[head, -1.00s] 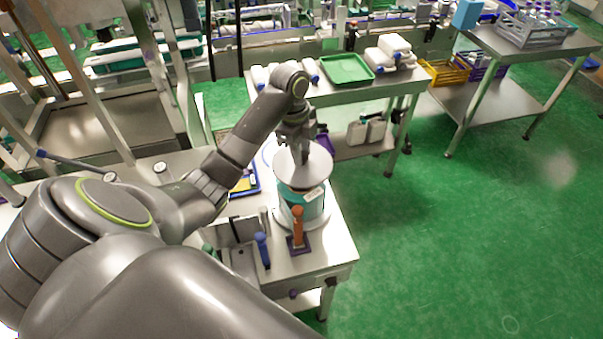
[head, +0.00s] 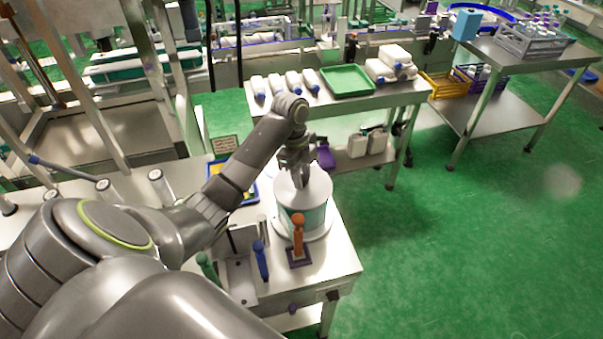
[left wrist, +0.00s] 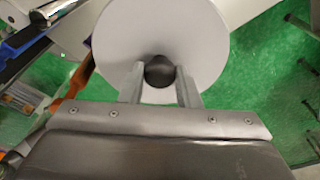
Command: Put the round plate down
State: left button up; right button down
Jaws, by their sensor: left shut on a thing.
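The round plate (head: 316,188) is a pale grey-white disc with a dark knob in its middle. My left gripper (head: 299,172) is above the plate, with its fingers shut on the knob (left wrist: 159,71). The left wrist view shows the plate (left wrist: 130,40) face on beneath the fingers. In the head view the plate lies level over a white roll with a teal label (head: 311,220). I cannot tell whether plate and roll touch. The roll's top is hidden by the plate. My right gripper is not in view.
An orange-handled tool (head: 298,236) stands close in front of the roll, with a blue-handled one (head: 261,262) to its left. The steel table (head: 335,262) has bare room at its front right. A green tray (head: 348,80) and white bottles lie on the table behind.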

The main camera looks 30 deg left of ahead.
pick_arm(q)
jog(key=shift+f, duration=0.45)
jog(key=o, duration=1.1)
jog(key=shift+r, duration=0.5)
jog(key=r, duration=0.1)
jog(key=r+p, duration=0.1)
jog(key=r, duration=0.2)
jog(key=shift+a+p, duration=0.25)
jog(key=shift+p, duration=0.15)
notch_tip(320, 180, up, 8)
jog(key=a+p, duration=0.1)
jog(key=p, duration=0.6)
jog(key=shift+a+p, duration=0.15)
jog(key=shift+p, duration=0.15)
jog(key=shift+s, duration=0.1)
